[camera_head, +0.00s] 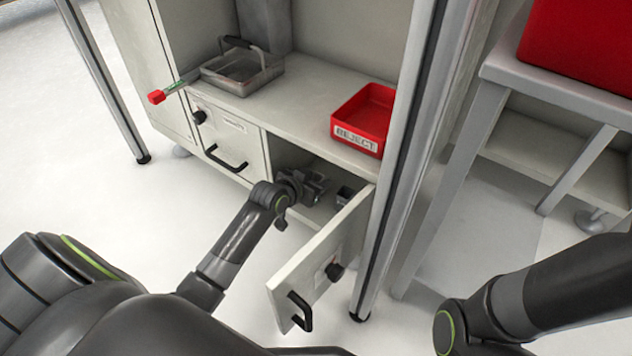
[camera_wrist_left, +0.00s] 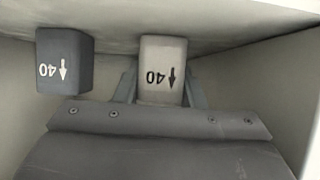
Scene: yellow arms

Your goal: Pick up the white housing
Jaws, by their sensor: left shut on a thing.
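The white housing (camera_wrist_left: 161,72), a pale block with a dark arrow and "40", sits between the fingers of my left gripper (camera_wrist_left: 158,92) in the left wrist view. The fingers are shut on its two sides. In the head view, my left gripper (camera_head: 318,188) reaches into the open cabinet compartment, and I cannot make out the white housing there. A dark grey housing (camera_wrist_left: 64,62) with a white arrow and "40" is to its left in the wrist view, apart from the gripper. My right gripper is out of view; only part of its arm shows at the lower right.
The cabinet door (camera_head: 325,262) stands open to the right of my left arm. On the countertop are a red REJECT bin (camera_head: 357,140) and a metal basket (camera_head: 241,86). A metal post (camera_head: 400,150) rises just right of the door. The compartment walls are close around the gripper.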

